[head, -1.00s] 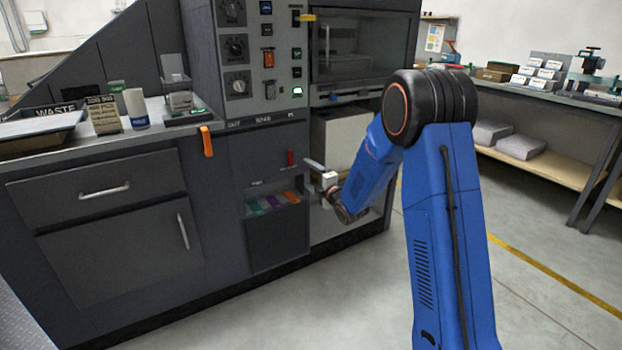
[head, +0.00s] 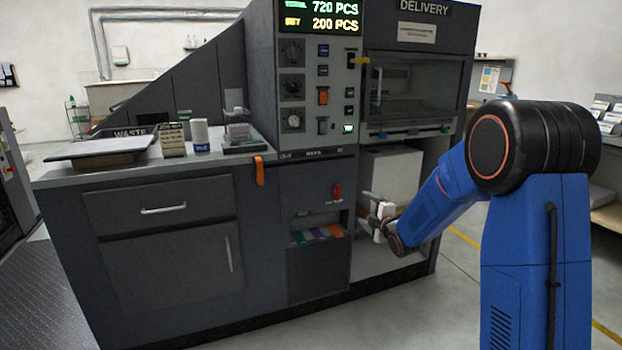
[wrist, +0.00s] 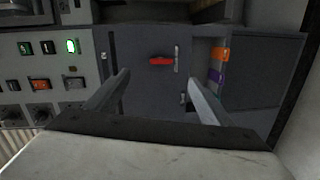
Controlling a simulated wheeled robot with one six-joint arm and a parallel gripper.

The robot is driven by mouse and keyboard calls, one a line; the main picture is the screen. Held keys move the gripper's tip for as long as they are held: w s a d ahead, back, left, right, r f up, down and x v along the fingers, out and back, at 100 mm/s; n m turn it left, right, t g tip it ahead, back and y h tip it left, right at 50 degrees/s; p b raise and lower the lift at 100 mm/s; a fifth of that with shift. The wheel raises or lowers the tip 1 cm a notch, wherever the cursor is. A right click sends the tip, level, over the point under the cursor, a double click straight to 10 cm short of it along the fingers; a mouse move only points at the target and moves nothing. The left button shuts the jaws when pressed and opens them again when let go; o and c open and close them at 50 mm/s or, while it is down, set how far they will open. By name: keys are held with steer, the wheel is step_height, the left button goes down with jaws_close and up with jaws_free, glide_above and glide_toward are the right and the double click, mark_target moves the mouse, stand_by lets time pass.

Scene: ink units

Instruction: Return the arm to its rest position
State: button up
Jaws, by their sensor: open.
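My gripper (head: 371,208) is at the end of my blue arm, in front of the dark machine (head: 315,165) and left of its open lower bay. In the wrist view, my gripper's two fingers (wrist: 158,98) stand wide apart with nothing between them. Beyond them is the machine's dark panel with a red lever (wrist: 162,60), which also shows in the head view (head: 337,191). The arm is bent at its black shoulder joint, with the forearm reaching down and left toward the machine.
A slot with coloured tabs (head: 317,233) lies just below left of my gripper. A pale box (head: 391,172) sits in the open bay behind it. The counter (head: 185,163) at left carries a tray (head: 100,148) and small items. The floor in front is clear.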

steer(key=s+d+r+m+g+h, duration=0.25)
steer(key=s+r+m, duration=0.2)
steer(key=s, duration=0.75)
steer(key=s+d+r+m+g+h, duration=0.25)
steer(key=s+m, duration=0.35)
steer(key=s, duration=0.6)
steer(key=s+f+m+g, duration=0.1)
steer(key=s+m+g, duration=0.1)
steer(key=s, duration=0.9)
steer(key=s+f+m+g, duration=0.1)
steer(key=s+m+g, duration=0.1)
steer(key=s, duration=0.9)
steer(key=s+f+m+g+y, duration=0.1)
steer(key=s+m, duration=0.3)
steer(key=s, duration=0.7)
steer(key=shift+s+d+f+m+g, duration=0.2)
steer(key=shift+s+f+m+g, duration=0.2)
steer(key=shift+f+g, duration=0.25)
